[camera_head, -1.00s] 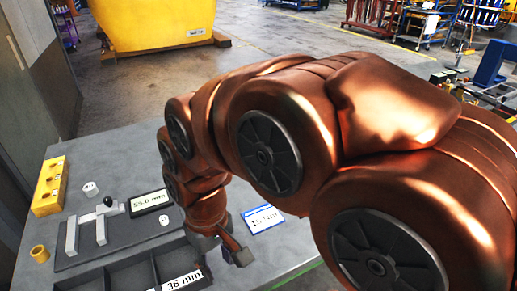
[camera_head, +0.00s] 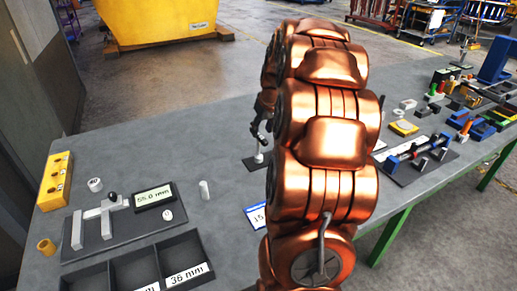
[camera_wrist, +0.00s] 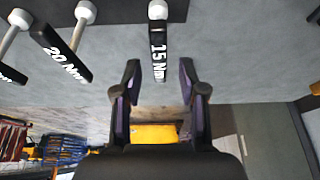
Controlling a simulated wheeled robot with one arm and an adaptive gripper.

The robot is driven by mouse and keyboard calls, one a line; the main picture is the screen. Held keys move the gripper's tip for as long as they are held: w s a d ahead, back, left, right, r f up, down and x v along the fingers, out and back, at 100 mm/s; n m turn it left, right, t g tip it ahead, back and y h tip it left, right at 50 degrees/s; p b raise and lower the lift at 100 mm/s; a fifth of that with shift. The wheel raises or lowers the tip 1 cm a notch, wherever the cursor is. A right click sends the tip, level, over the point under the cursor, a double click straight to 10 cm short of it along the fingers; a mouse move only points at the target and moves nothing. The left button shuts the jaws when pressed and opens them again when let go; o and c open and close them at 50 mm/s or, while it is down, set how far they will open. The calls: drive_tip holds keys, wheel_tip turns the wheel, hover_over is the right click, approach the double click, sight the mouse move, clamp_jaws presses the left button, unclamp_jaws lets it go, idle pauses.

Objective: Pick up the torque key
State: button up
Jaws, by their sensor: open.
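A black bar labelled 15 Nm (camera_wrist: 158,48) with a white round end stands ahead of my gripper (camera_wrist: 160,72) in the wrist view. My gripper is open, its two fingers apart on either side of the bar's near end; I cannot tell whether they touch it. A similar bar labelled 20 Nm (camera_wrist: 67,52) is to its left, and a third dark bar (camera_wrist: 10,73) is cut off at the left edge. In the head view, my arm hides most of the gripper; a small white-footed piece (camera_head: 258,157) shows below it.
A blue-edged card (camera_head: 255,217) lies beside my arm. A black divided tray (camera_head: 135,265), a fixture with a 55.0 mm display (camera_head: 154,198), a white peg (camera_head: 204,190) and a yellow block (camera_head: 55,182) are at left. A tool rack (camera_head: 415,160) and several parts are at right.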

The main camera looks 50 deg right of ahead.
sight(260, 134)
drive_tip(key=shift+d, duration=0.5)
drive_tip(key=p+x, duration=0.1)
drive_tip(key=x, duration=0.1)
drive_tip(key=shift+w+f, duration=0.2)
drive_tip(key=shift+f, duration=0.1)
drive_tip(key=shift+w+a+f+p, duration=0.1)
drive_tip(key=shift+w+f+p, duration=0.2)
drive_tip(key=shift+f+p, duration=0.15)
drive_tip(key=p+x, duration=0.1)
drive_tip(key=x, duration=0.2)
drive_tip(key=shift+w+a, duration=0.15)
drive_tip(key=shift+w+f+p, duration=0.2)
drive_tip(key=shift+f+p, duration=0.15)
drive_tip(key=shift+f, duration=0.15)
clamp_jaws()
